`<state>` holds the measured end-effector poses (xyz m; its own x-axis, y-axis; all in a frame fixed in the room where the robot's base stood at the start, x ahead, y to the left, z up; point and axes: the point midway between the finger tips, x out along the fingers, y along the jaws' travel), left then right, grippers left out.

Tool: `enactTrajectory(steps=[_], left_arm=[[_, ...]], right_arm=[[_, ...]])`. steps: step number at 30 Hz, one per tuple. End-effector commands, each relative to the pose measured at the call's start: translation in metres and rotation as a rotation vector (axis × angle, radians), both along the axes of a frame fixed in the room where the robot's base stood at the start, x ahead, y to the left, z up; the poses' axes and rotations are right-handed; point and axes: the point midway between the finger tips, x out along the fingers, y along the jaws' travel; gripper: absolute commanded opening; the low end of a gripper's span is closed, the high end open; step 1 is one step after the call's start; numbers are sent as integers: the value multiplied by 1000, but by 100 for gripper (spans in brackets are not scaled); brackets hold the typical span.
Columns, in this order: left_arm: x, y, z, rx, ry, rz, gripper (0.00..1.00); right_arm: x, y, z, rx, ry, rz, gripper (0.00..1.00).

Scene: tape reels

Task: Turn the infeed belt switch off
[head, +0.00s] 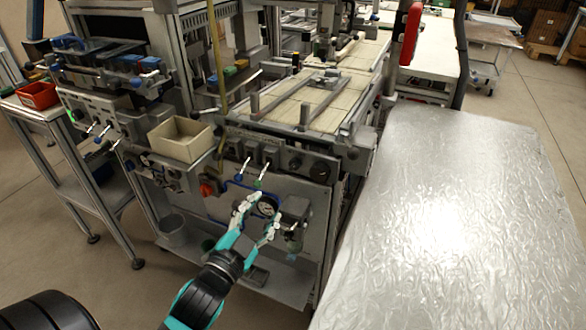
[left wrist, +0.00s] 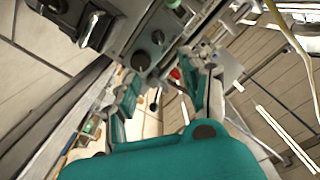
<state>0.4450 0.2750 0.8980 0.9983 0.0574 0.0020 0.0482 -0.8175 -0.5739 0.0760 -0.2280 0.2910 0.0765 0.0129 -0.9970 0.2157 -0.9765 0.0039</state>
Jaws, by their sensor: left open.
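Two small lever switches with pale handles stand on the machine's front control strip in the head view, a left one (head: 243,167) and a right one (head: 262,173). I cannot tell from markings which is the infeed belt switch. The belt bed (head: 308,103) lies behind and above them. My left gripper (head: 258,218) is open and empty, its fingers pointing at the panel below the levers, apart from both. In the left wrist view the open fingers (left wrist: 167,90) show with nothing between them. My right gripper is not in view.
A round gauge (head: 267,206) shows between the fingers. A red knob (head: 208,188) is left of them and black knobs (head: 319,172) are right of the levers. A beige bin (head: 180,138) stands at upper left. A foil-covered table (head: 450,200) fills the right.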

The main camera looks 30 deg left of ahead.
Motion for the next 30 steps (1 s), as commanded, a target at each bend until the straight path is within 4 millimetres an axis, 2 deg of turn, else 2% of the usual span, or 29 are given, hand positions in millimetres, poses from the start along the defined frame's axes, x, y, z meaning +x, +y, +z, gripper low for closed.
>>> enactTrajectory(steps=[7, 18, 24, 30], left_arm=[[53, 3, 2, 1, -3, -1, 46], [130, 8, 1, 0, -1, 1, 46], [152, 8, 0, 0, 1, -1, 46], [159, 9, 0, 0, 1, -1, 46]], right_arm=[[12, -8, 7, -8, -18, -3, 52], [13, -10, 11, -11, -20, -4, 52], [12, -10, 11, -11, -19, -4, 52], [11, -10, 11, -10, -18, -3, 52]])
